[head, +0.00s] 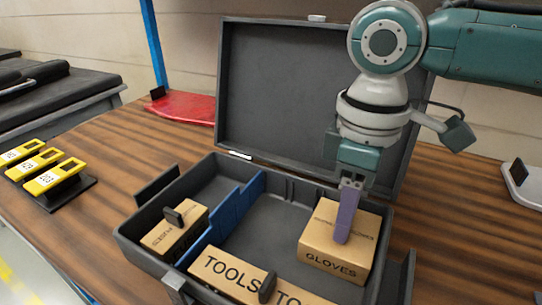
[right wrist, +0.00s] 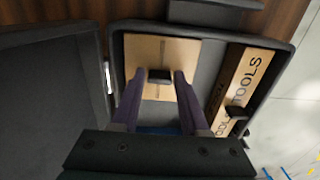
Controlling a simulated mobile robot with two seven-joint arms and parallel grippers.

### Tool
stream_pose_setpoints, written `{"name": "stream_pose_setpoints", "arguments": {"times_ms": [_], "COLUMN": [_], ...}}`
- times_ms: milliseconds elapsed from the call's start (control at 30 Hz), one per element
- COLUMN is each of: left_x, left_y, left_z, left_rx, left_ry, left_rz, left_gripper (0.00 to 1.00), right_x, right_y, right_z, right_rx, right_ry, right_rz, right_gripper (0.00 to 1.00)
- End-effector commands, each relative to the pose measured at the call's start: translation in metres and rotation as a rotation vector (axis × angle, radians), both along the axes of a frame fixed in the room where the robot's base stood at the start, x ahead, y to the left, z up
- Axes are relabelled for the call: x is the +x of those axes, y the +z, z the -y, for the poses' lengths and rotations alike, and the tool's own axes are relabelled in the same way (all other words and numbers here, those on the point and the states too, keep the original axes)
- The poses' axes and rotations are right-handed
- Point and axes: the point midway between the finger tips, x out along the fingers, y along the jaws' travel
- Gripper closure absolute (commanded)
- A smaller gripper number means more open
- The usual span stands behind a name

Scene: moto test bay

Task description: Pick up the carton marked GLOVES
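The carton marked GLOVES (head: 322,258) is a tan box in the right part of an open dark case (head: 140,250). In the right wrist view the same carton (right wrist: 188,52) shows a small black knob (right wrist: 160,76) on its top. My right gripper (head: 342,238) points down at the carton top, its purple fingers overlapping the carton in the head view. In the right wrist view the right gripper (right wrist: 157,78) is open, with a fingertip on either side of the knob. I cannot tell whether the fingers touch anything. My left gripper is in neither view.
A carton marked TOOLS (head: 232,274) lies along the case front. A smaller carton (head: 168,236) sits at left beside a blue divider (head: 227,212). The raised lid (head: 275,90) stands behind. Yellow devices (head: 55,178) and a red tray (head: 187,107) are farther left.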

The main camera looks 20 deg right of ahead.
Motion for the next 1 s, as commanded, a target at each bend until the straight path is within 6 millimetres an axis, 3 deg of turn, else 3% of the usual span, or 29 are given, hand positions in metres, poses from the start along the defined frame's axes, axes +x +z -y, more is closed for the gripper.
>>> {"name": "stream_pose_setpoints", "arguments": {"times_ms": [67,367,1000], "left_x": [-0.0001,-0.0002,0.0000], "left_y": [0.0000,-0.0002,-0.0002], "left_z": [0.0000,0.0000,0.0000], "left_rx": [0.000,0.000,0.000], "left_ry": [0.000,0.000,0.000], "left_rz": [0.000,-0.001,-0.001], "left_gripper": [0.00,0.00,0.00], "right_x": [0.0001,0.0001,0.0001], "right_y": [0.0001,0.0002,0.0003], "right_z": [0.0001,0.0001,0.0002], "right_rx": [0.000,0.000,0.000], "right_ry": [0.000,0.000,0.000], "right_rz": [0.000,0.000,0.000], "right_gripper": [0.66,0.99,1.00]}}
